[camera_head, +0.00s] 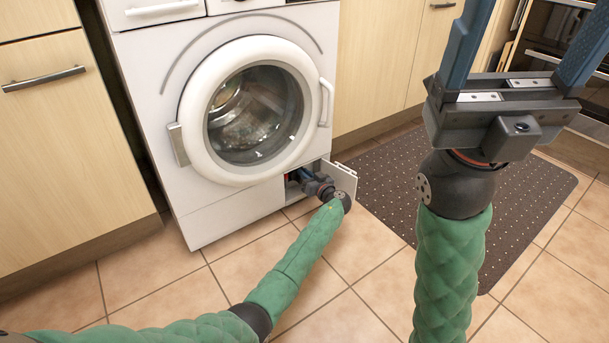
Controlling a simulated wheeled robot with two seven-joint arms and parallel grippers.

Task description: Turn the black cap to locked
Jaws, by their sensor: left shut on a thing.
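A small service hatch (342,178) at the lower right of the white washing machine (190,204) stands open, its flap swung out to the right. My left gripper (301,178) reaches into the opening behind it and is shut on the black cap there. The cap itself is hidden by the gripper and the dark recess, so its turn position cannot be read. My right gripper (525,40) is raised close to the camera at the upper right. Its two blue fingers stand wide apart with nothing between them.
The machine's round door (187,98) is closed above the hatch. A dark dotted mat (400,185) lies on the tiled floor to the right. Wooden cabinets (60,140) flank the machine. The tiles in front are clear apart from my arms.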

